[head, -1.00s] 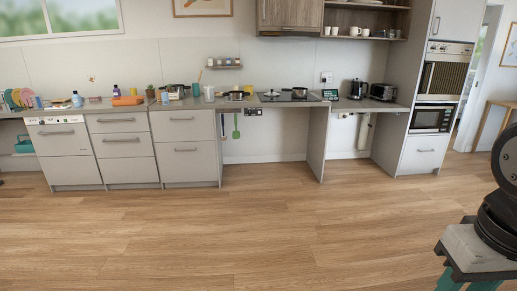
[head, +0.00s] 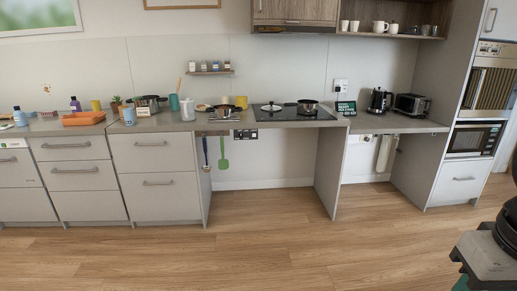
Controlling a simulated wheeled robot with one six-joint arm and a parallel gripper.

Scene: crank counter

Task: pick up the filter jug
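A pale jug-like container (head: 187,109) stands upright on the counter (head: 215,124), left of the hob. It may be the filter jug, but it is too small for me to be sure. A teal pot (head: 174,102) with a wooden utensil stands just behind it to the left. My gripper is out of view; only part of my own arm shows at the right edge, well away from the counter.
A hob (head: 283,112) with pans is right of the container. A pot (head: 151,103), blue bottle (head: 129,113) and orange tray (head: 84,118) stand left. A kettle (head: 379,101) and toaster (head: 410,104) are at right. The wood floor (head: 270,255) ahead is clear.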

